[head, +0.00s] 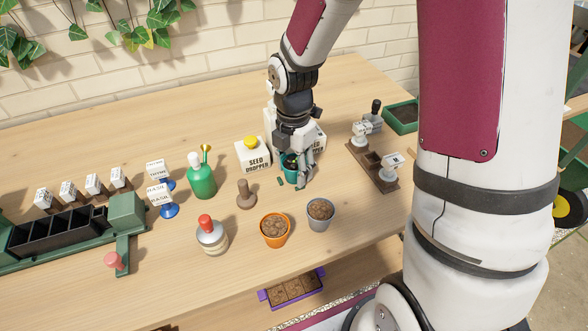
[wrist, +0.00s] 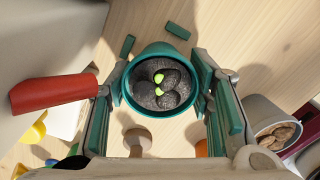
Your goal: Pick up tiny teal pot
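The tiny teal pot (wrist: 161,49) stands upright on the table in the wrist view, filled with dark gravel and dark rounded plants with bright green spots. My gripper (wrist: 158,62) reaches down over it, one finger on each side, close against the rim. I cannot tell whether the fingers press on the pot or leave a thin gap. In the head view my gripper (head: 299,180) partly hides the teal pot (head: 290,176), which stands in front of the seed dropper boxes.
A seed dropper box (head: 252,155) stands close left of the pot. A wooden tamper (head: 246,195), an orange pot (head: 275,231) and a grey pot (head: 320,215) stand nearer the front. A wooden rack (head: 373,166) is to the right. Small teal pieces (wrist: 178,31) lie beside the pot.

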